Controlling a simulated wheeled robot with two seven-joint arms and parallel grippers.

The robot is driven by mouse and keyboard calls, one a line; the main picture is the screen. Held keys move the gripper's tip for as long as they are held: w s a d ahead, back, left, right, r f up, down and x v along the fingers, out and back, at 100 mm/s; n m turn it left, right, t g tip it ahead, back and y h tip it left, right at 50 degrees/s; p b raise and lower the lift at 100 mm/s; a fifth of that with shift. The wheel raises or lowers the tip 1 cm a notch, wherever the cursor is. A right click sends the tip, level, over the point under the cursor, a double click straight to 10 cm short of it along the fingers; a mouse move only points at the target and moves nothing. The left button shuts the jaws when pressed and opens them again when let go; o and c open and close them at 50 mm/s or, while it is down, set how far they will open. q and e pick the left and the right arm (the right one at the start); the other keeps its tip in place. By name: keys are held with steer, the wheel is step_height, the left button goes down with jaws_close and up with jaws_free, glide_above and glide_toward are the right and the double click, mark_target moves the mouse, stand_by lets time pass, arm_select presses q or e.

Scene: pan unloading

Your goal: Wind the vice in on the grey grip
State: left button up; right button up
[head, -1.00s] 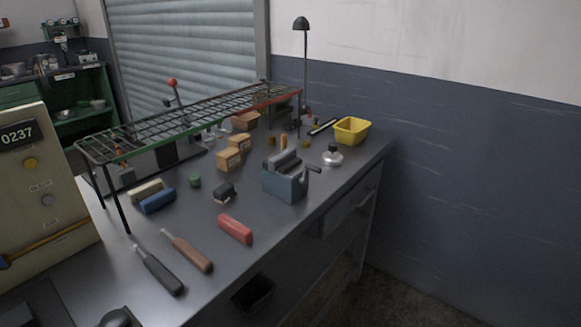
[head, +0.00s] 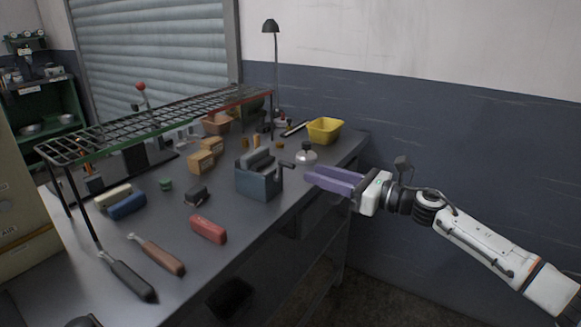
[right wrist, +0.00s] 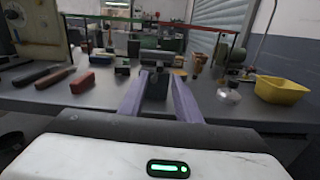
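The blue-grey vice (head: 258,184) stands near the bench's front edge, its handle (head: 287,165) sticking out on the right. A rounded grey piece (head: 258,156), which looks like the grey grip, lies at the top of the vice; whether the jaws touch it I cannot tell. My right gripper (head: 312,176) has purple fingers, open and empty, to the right of the vice and apart from it. In the right wrist view the open fingers (right wrist: 160,77) point at the vice (right wrist: 156,85), which shows between them. My left gripper is not in view.
A round metal pot-like item (head: 306,155) and a yellow bin (head: 325,131) stand behind my right gripper. A red block (head: 208,230) and two handled tools (head: 158,256) lie left of the vice. A wire rack (head: 150,128) spans the back of the bench (head: 205,272).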

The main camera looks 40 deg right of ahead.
mark_target(290, 166)
steer(key=p+x, duration=0.1)
steer(key=x, duration=0.6)
steer(key=shift+w+r, duration=0.1)
steer(key=shift+r, duration=0.05)
steer(key=shift+f+p+x, duration=0.2)
steer(key=shift+p+x, duration=0.2)
steer(key=shift+x, duration=0.45)
jaws_close()
